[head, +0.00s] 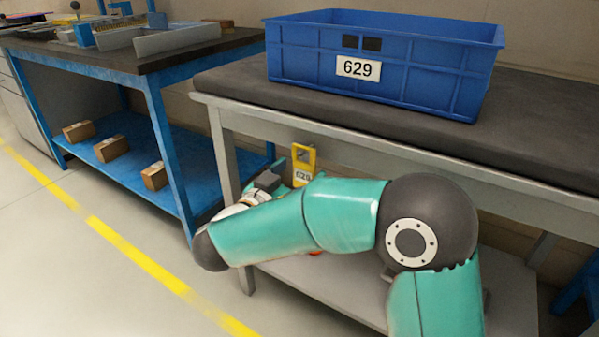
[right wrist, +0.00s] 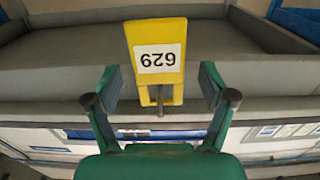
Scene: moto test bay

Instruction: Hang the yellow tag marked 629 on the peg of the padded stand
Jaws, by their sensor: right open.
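The yellow tag (head: 304,156) marked 629 hangs upright below the front edge of the padded stand (head: 232,90), its slotted end up. In the right wrist view the tag (right wrist: 157,28) appears upside down, and a short grey peg (right wrist: 160,104) shows in its slot; the tag appears to hang on it. My right gripper (head: 270,180) is beside the tag in the head view, partly hidden by my arm. In the right wrist view my right gripper (right wrist: 159,85) is open, with one finger on each side of the tag and visible gaps between. My left gripper is out of view.
A blue crate (head: 390,88) labelled 629 stands on the padded top. The stand's lower shelf (head: 330,290) is below my arm. A blue bench (head: 150,85) with trays above and several brown boxes below stands at the left. The floor beside the yellow line is clear.

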